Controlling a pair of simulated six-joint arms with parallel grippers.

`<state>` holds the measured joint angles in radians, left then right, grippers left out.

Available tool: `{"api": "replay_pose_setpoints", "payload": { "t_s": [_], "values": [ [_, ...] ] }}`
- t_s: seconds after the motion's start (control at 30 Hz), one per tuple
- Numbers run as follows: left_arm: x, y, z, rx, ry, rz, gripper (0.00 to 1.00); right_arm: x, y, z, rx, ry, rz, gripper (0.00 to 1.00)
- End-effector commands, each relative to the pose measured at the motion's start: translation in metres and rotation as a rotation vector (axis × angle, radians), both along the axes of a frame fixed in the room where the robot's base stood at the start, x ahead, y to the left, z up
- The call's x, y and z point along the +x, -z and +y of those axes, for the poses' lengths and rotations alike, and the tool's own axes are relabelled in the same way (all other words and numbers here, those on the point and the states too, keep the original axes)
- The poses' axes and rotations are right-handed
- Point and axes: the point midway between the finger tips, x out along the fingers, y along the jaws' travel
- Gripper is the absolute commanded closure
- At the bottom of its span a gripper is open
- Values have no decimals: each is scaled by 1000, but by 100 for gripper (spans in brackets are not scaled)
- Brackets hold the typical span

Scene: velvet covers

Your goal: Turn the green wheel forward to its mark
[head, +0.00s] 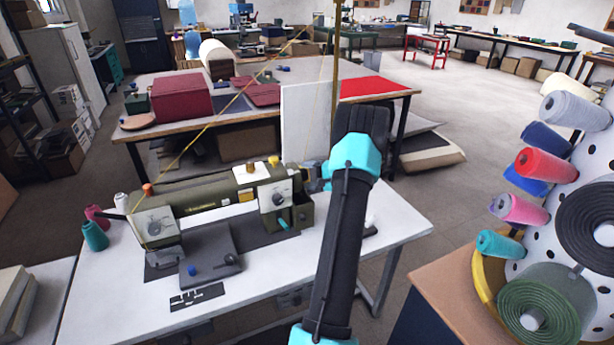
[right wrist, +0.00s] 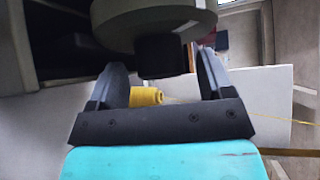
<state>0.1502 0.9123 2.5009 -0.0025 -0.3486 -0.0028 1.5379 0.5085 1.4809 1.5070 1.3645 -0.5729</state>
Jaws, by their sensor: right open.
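The olive-green sewing machine (head: 205,195) stands on a white table. My right arm reaches up to its right end, and my right gripper (head: 322,174) points left at that end. In the right wrist view, a round grey-green part that looks like the wheel (right wrist: 160,18) fills the top, with a dark hub (right wrist: 161,56) below it. The open fingers of my right gripper (right wrist: 160,66) stand on either side of the hub; I cannot tell whether they touch it. The wheel is not clear in the head view, and I cannot make out its mark. My left gripper is not in view.
A yellow spool (right wrist: 146,96) shows behind the fingers in the right wrist view. Thread cones (head: 95,236) stand left of the machine. A rack of coloured rolls (head: 545,165) stands at the right. A white panel (head: 306,120) rises behind the machine.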

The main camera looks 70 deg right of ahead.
Motion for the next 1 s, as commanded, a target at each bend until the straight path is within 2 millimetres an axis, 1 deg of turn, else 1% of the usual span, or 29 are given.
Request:
{"api": "replay_pose_setpoints", "payload": {
  "t_s": [0.17,0.27,0.8,0.9,1.0],
  "values": [
    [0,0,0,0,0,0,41,-22,-4,1,0,3,1,26],
    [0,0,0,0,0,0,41,-40,-7,2,-1,4,2,26],
    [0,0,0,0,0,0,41,-141,-25,10,0,3,2,26],
    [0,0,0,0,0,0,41,-153,-27,11,0,2,1,26],
    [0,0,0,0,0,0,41,-162,-29,12,0,1,0,26]
  ]
}}
